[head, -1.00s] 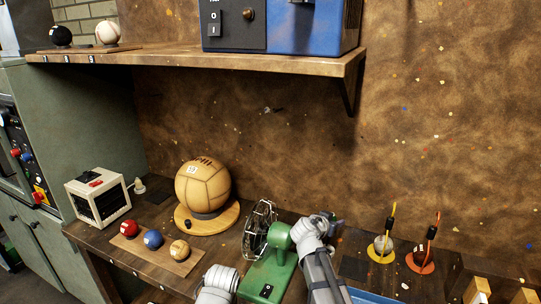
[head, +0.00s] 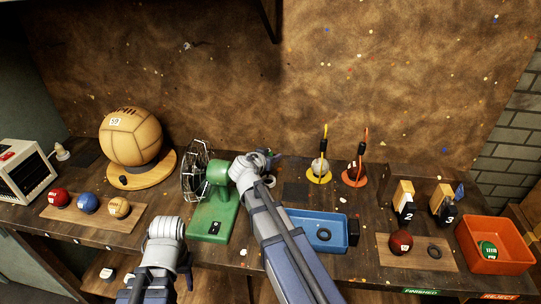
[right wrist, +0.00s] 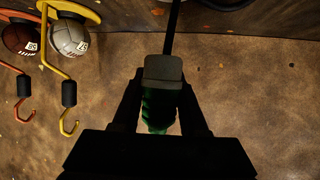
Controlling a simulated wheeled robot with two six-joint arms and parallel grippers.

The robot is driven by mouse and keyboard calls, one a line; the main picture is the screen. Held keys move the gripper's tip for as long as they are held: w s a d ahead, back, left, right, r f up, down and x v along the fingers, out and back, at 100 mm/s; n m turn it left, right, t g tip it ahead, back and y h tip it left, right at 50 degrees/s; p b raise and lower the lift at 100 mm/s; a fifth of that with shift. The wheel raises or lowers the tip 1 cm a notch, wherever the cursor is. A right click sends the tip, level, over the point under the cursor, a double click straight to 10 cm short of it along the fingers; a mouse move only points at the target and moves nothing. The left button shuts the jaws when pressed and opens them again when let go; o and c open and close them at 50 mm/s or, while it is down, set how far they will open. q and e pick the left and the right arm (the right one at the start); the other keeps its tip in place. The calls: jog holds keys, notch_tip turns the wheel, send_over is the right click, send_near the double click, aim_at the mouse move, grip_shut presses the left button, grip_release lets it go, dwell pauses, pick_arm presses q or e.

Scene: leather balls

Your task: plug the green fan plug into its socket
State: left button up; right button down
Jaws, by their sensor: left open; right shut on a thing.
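The green fan (head: 212,205) with its wire cage stands on the bench, left of my right arm. My right gripper (head: 274,158) is behind the wrist in the head view, near the back wall, and mostly hidden. In the right wrist view it (right wrist: 160,95) is shut on a dark plug with a green part, the green fan plug (right wrist: 157,110). A black cable (right wrist: 172,30) runs up from it. My left gripper (head: 168,232) is in front of the fan, apart from it; its fingers are hard to make out. I cannot make out the socket.
A large tan ball (head: 131,137) on a round stand and a board (head: 95,212) with several small balls are at left. A blue tray (head: 318,230), two hooked ball stands (head: 320,172) and an orange bin (head: 495,245) are at right.

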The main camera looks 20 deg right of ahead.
aim_at(271, 178)
jog(key=shift+f+b, duration=2.3)
jog(key=shift+f, duration=0.25)
jog(key=shift+f+b, duration=1.25)
jog(key=shift+b, duration=0.05)
jog(key=shift+s+f+b, duration=0.2)
jog(key=shift+f+b, duration=0.05)
jog(key=shift+b, duration=0.05)
jog(key=shift+c, duration=1.8)
grip_release()
jog(key=shift+s+a, duration=0.1)
jog(key=shift+s, duration=0.05)
jog(key=p+v, duration=0.1)
jog(key=v, duration=0.2)
jog(key=p+v, duration=0.2)
jog(key=shift+s+a+r, duration=0.15)
jog(key=shift+a+r, duration=0.05)
jog(key=shift+r, duration=0.2)
jog(key=shift+p+v, duration=0.4)
jog(key=shift+v, duration=0.45)
